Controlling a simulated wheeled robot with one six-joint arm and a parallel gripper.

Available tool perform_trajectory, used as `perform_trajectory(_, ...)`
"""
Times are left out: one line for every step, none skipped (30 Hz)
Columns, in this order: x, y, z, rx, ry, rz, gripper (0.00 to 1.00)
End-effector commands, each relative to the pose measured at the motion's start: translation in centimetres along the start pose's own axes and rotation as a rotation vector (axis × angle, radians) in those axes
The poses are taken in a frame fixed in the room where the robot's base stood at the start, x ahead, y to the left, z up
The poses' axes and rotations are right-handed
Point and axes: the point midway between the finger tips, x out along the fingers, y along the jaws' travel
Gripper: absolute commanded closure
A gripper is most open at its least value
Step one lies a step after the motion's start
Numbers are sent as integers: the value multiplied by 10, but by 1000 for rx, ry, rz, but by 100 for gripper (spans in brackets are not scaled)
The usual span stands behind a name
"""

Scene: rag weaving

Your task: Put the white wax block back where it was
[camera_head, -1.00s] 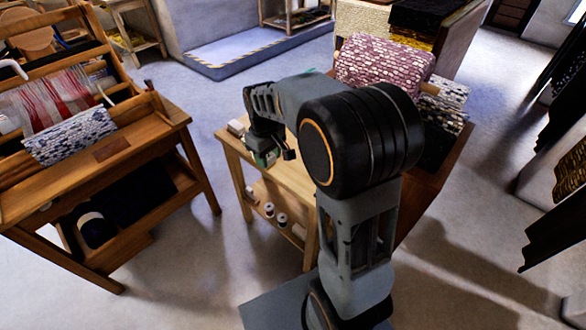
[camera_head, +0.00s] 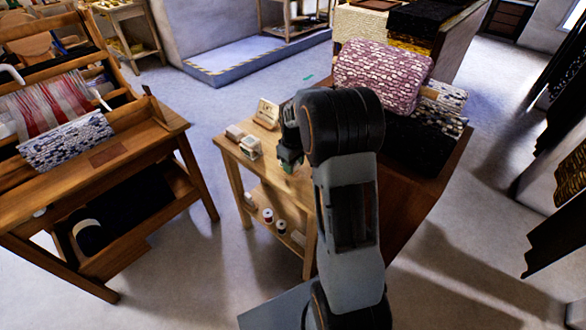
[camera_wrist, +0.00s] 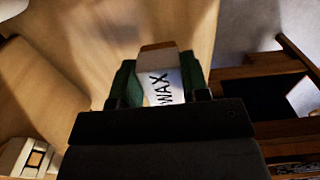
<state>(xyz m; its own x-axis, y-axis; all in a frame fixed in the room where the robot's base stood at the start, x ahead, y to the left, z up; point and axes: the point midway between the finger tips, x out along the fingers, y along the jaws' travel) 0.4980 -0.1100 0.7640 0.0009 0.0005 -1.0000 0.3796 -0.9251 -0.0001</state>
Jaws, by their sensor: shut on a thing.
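My gripper (camera_wrist: 158,74) is shut on the white wax block (camera_wrist: 162,90), which sits between its green fingers in the wrist view. The block has black WAX lettering and a brownish far end. In the head view my gripper (camera_head: 290,165) is over the right part of the small wooden table (camera_head: 236,156); the block cannot be made out there. Whether the block touches the tabletop is unclear.
On the tabletop are a small white box (camera_head: 249,148), a brown-and-white block (camera_head: 235,132) and a lettered card (camera_head: 267,113). Spools (camera_head: 268,215) stand on the lower shelf. A loom (camera_head: 90,165) stands left, and a wooden chest with woven rolls (camera_head: 380,75) stands right.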

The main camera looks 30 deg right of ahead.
Motion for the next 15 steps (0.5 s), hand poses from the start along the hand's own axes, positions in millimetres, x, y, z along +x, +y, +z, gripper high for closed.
perform_trajectory(10, -1, 0, 0, -4, -3, 84)
perform_trajectory(14, -1, 0, 0, -3, -2, 84)
perform_trajectory(18, -1, 0, 0, -2, -2, 84)
perform_trajectory(19, -1, 0, 0, -2, -2, 84)
perform_trajectory(20, -1, 0, 0, -2, -1, 84)
perform_trajectory(20, -1, 0, 0, -1, -1, 84)
perform_trajectory(20, -1, 0, 0, -1, -1, 84)
perform_trajectory(20, -1, 0, 0, 0, 0, 84)
perform_trajectory(20, -1, 0, 0, 0, 0, 84)
perform_trajectory(20, -1, 0, 0, -1, 0, 84)
perform_trajectory(20, -1, 0, 0, -1, 0, 84)
perform_trajectory(20, -1, 0, 0, -1, -1, 84)
perform_trajectory(21, -1, 0, 0, -1, -1, 84)
perform_trajectory(21, -1, 0, 0, -1, -1, 84)
perform_trajectory(23, -1, 0, 0, -1, -1, 84)
